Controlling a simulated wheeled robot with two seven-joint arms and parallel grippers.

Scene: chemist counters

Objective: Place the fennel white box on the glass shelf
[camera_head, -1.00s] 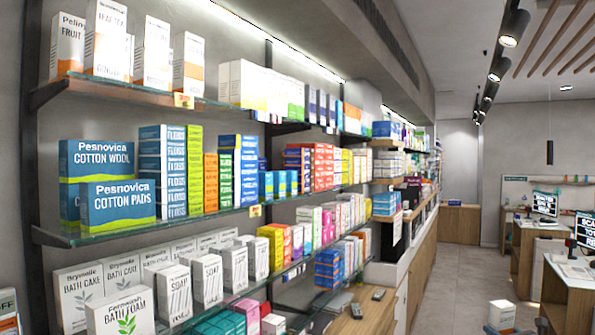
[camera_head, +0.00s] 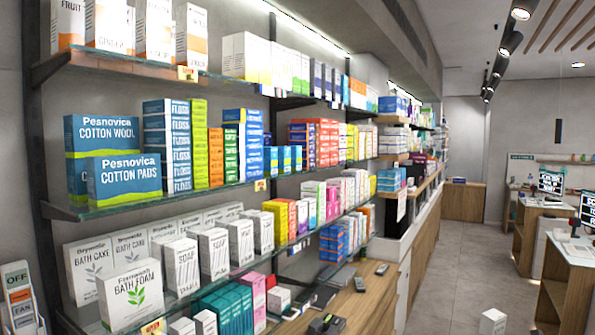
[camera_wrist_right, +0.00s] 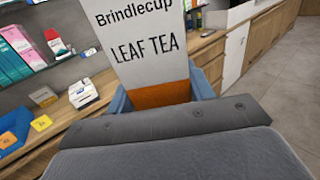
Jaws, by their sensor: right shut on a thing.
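A white box with an orange lower band, printed "Brindlecup LEAF TEA" (camera_wrist_right: 150,40), is held upright between the blue fingers of my right gripper (camera_wrist_right: 163,92) in the right wrist view. No word "fennel" is readable on its visible face. In the head view a small white box top (camera_head: 493,321) shows at the bottom right; it may be this held box. The top glass shelf (camera_head: 130,68) at the upper left bears several similar white boxes with orange bands (camera_head: 154,30). My left gripper is not in view.
A middle glass shelf (camera_head: 120,205) holds cotton boxes (camera_head: 124,178) and several coloured boxes. A lower shelf holds white bath foam (camera_head: 131,296) and soap boxes. A wooden counter (camera_head: 350,305) runs below. The aisle floor (camera_head: 445,270) is clear.

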